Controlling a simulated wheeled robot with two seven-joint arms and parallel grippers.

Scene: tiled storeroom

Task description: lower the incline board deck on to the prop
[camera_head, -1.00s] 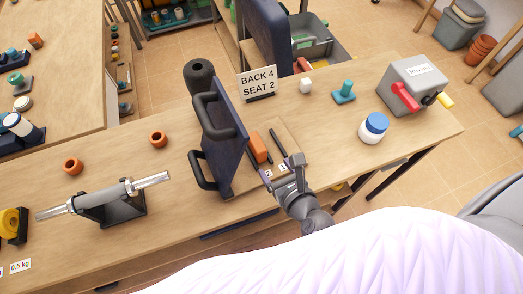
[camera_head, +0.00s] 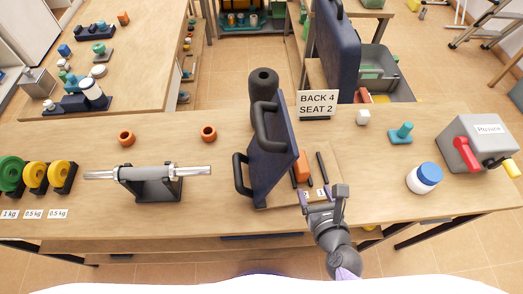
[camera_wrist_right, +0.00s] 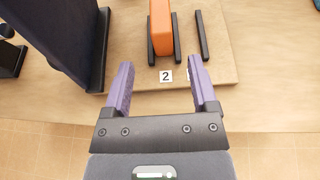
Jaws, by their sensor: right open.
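The incline board deck (camera_head: 272,160) is a dark blue panel with black handles, standing steeply tilted on a wooden base (camera_head: 329,163). It also shows at the left of the right wrist view (camera_wrist_right: 78,35). The prop (camera_head: 301,168) is an orange block on the base, right of the deck, between dark slats. In the right wrist view the prop (camera_wrist_right: 161,27) stands behind a label reading 2. My right gripper (camera_head: 326,194) is open and empty at the front edge of the base, right of the deck and apart from it. My left gripper is out of view.
A sign (camera_head: 317,103) reading BACK 4 SEAT 2 stands behind the base. A black roller (camera_head: 263,84) is behind the deck. A dumbbell on a cradle (camera_head: 150,180) lies left. A white jar with blue lid (camera_head: 424,178) and a grey box (camera_head: 477,143) stand right.

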